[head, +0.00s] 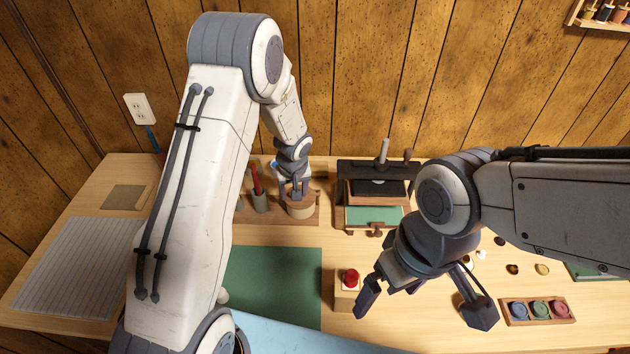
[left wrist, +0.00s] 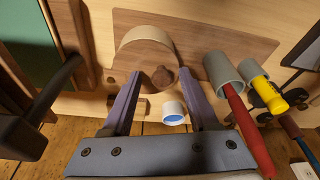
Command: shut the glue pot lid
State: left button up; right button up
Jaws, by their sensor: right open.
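The glue pot appears to be the round wooden pot (head: 300,208) on a wooden board (head: 275,217) at the back of the table. Its pale curved rim also shows in the left wrist view (left wrist: 143,36). A dark brown knob (left wrist: 163,78) shows in front of it; I cannot tell whether the lid is up or down. My left gripper (head: 294,188) is above the pot, and in the left wrist view (left wrist: 160,76) its fingers are apart on either side of the knob. My right gripper (head: 424,305) is open and empty over the front right of the table.
A red-handled tool (left wrist: 238,110) and a yellow-handled tool (left wrist: 272,95) stand in holders beside the pot. A white cup with blue inside (left wrist: 174,112) is close by. A red button block (head: 349,283) and a tray of coloured pots (head: 538,311) are nearer the front. A green mat (head: 275,285) lies flat.

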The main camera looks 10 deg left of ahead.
pick_arm(q)
notch_tip(320, 180, up, 7)
jog(key=p, duration=0.5)
dwell(0.3)
